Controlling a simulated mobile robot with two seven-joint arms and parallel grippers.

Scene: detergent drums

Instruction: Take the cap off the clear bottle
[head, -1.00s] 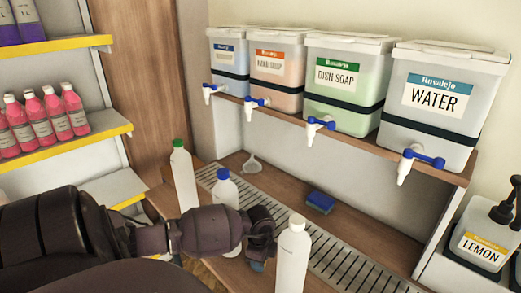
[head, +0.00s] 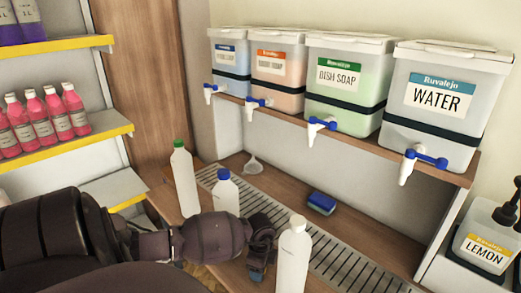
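Three pale bottles stand upright on the wooden counter. One has a green cap (head: 178,143), one a blue cap (head: 223,174), and the nearest bottle (head: 293,262) has a white cap (head: 298,222). All look whitish, so I cannot tell which is the clear one. My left gripper (head: 259,262) is just left of the white-capped bottle, low beside its body. Whether it touches the bottle, and its finger opening, cannot be made out. My arm hides the lower part of the blue-capped bottle (head: 226,198). My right gripper is not in view.
A slotted metal drain strip (head: 335,262) runs along the counter behind the bottles. A blue sponge (head: 321,203) and a white scoop-like item (head: 253,165) lie beyond it. Above, several dispenser drums with taps, including the water drum (head: 440,125), stand on a shelf. A lemon pump bottle (head: 483,247) is at right.

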